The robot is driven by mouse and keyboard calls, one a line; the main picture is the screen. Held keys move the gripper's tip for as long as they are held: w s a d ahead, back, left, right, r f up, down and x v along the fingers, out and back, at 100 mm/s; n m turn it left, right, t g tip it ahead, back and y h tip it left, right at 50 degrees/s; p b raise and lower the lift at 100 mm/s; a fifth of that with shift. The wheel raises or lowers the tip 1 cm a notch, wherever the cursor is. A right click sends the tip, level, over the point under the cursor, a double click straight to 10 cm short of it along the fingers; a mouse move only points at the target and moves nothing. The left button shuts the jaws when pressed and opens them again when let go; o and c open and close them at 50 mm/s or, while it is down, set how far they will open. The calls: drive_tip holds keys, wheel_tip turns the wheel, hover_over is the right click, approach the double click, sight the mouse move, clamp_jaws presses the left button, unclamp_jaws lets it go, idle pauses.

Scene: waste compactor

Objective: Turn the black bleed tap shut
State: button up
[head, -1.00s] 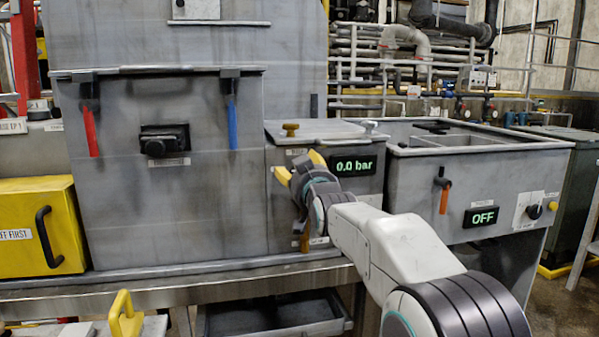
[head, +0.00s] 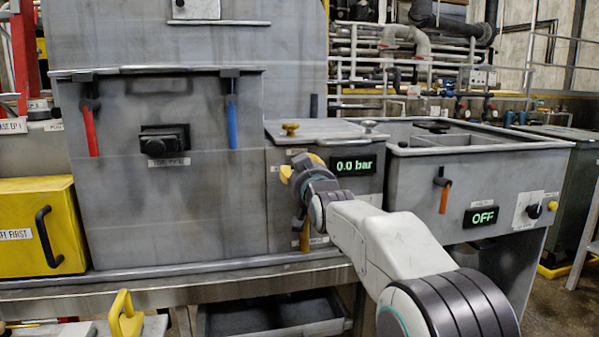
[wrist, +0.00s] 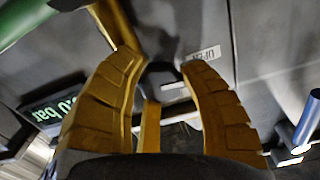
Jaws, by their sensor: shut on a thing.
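My gripper (head: 289,171) is at the grey panel just left of the green "0.0 bar" display (head: 353,165). In the wrist view my gripper's two yellow fingers (wrist: 160,85) stand either side of a dark part, which I take for the black bleed tap (wrist: 163,72). They are shut on it. The tap is mostly hidden by the fingers and is not visible in the head view, so its angle cannot be told. A small label (wrist: 203,54) with unclear lettering sits beside it.
An orange-yellow lever (head: 305,237) hangs just below my gripper. A brass knob (head: 290,128) is on the lid above. A blue handle (head: 232,122) and a red handle (head: 91,132) hang to the left. An orange-handled valve (head: 444,195) and an "OFF" display (head: 481,216) are to the right.

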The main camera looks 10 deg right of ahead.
drive_tip(key=shift+f, duration=0.1)
drive_tip(key=c, duration=0.4)
drive_tip(key=shift+f, duration=0.1)
drive_tip(key=m, duration=0.3)
drive_tip(key=shift+f+b, duration=0.1)
drive_tip(key=shift+b, duration=0.3)
drive_tip(key=m, duration=0.4)
drive_tip(key=shift+m+b, duration=0.3)
drive_tip(key=shift+b, duration=0.1)
drive_tip(key=m, duration=0.4)
drive_tip(key=shift+a+m, duration=0.1)
drive_tip(key=shift+m, duration=0.2)
drive_tip(key=shift+m+b, duration=0.4)
drive_tip(key=shift+m, duration=1.8)
drive_tip(key=shift+r, duration=0.2)
